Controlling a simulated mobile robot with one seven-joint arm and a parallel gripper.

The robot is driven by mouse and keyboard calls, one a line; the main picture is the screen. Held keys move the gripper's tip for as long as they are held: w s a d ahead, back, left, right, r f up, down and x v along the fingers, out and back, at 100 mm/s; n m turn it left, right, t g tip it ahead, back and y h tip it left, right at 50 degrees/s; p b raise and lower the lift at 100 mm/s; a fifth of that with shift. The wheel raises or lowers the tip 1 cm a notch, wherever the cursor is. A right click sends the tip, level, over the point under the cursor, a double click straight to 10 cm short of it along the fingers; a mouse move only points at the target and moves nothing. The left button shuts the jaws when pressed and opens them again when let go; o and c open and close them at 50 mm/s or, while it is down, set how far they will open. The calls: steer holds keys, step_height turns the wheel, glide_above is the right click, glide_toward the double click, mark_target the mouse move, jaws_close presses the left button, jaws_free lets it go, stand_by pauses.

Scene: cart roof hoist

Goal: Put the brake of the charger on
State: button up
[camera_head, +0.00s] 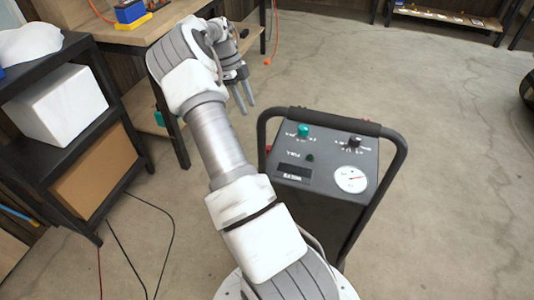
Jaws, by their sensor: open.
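The charger (322,180) stands on the floor right of my arm, a dark grey wheeled unit with a black push handle around its panel. Its panel carries a green knob (303,130), a black knob (355,141), a small dark green button and a round white gauge (350,179). A small red part (268,149) shows at the panel's left edge. I cannot make out which part is the brake; the wheels and lower body are hidden. My gripper (247,109) is open and empty, pointing down, up and left of the charger and apart from it.
A black shelf (100,125) with white and brown boxes stands at the left. A wooden workbench (150,35) with a blue and yellow item is behind my arm. Cables (150,205) lie on the floor at lower left.

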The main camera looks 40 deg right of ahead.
steer(key=shift+m, duration=0.5)
steer(key=b+x, duration=0.1)
steer(key=x, duration=0.5)
steer(key=b+x, duration=0.2)
steer(key=x, duration=0.5)
steer(key=d+b+x, duration=0.1)
steer(key=x, duration=0.6)
steer(key=shift+d, duration=0.1)
jaws_close()
steer(key=shift+w+r, duration=0.1)
